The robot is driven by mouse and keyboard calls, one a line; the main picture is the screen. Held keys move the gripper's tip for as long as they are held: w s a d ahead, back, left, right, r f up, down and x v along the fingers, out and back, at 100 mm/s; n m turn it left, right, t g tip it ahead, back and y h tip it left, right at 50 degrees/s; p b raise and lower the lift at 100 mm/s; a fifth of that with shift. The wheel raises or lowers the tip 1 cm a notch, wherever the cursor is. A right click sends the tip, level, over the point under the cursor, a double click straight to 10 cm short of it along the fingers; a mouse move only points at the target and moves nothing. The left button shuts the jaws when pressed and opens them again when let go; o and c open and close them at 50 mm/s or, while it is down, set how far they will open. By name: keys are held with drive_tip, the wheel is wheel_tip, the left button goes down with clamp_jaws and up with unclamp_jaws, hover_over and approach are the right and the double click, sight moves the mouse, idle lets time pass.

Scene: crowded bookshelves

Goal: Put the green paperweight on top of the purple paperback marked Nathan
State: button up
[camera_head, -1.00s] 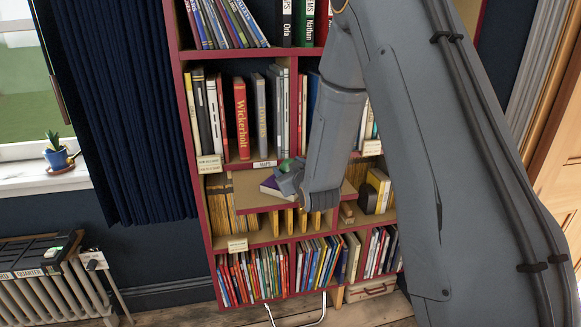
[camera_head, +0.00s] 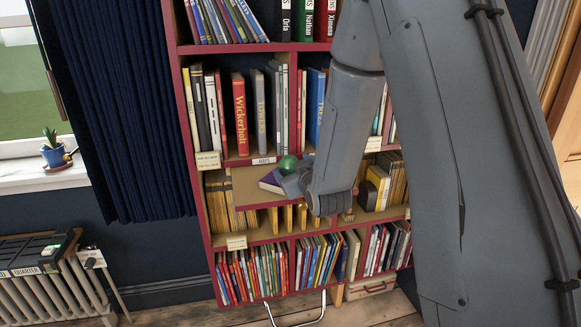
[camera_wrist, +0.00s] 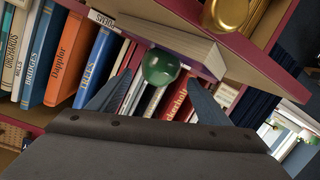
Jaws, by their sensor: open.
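The green paperweight (camera_head: 288,164) is a shiny ball that appears to rest on a purple paperback (camera_head: 270,184), which lies flat on a pull-out board. The wrist view, seemingly upside down, shows the green paperweight (camera_wrist: 160,67) against the paperback's cover side, with its pale page block (camera_wrist: 170,40) above it in the picture. I cannot read any name on the paperback. My gripper (camera_head: 292,183) is open just right of the paperweight. In the wrist view my gripper (camera_wrist: 161,84) has its two fingers apart, either side of the paperweight, with no visible contact.
Upright books, including the red Wickerholt (camera_head: 240,118), stand on the shelf above the board (camera_head: 246,190). Yellow volumes (camera_head: 219,200) fill the shelf around and below it. A green book marked Nathan (camera_head: 307,20) stands on the upper shelf. The board's left part is clear.

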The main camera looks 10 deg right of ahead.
drive_tip(key=b+v, duration=0.1)
drive_tip(key=v, duration=0.5)
drive_tip(key=shift+s, duration=0.4)
drive_tip(key=s+f+g, duration=0.2)
drive_tip(key=f, duration=0.1)
drive_tip(key=s+f+m+g, duration=0.1)
drive_tip(key=s+f+g, duration=0.1)
drive_tip(key=shift+s+d+f+g+h, duration=0.15)
drive_tip(key=shift+s+f+g+h, duration=0.05)
drive_tip(key=shift+f+g+h, duration=0.15)
drive_tip(key=s+f+m+g, duration=0.3)
drive_tip(key=s+g, duration=0.7)
drive_tip(key=s, duration=1)
drive_tip(key=shift+a+f, duration=0.25)
drive_tip(key=shift+f, duration=0.45)
drive_tip(key=shift+s+d, duration=0.1)
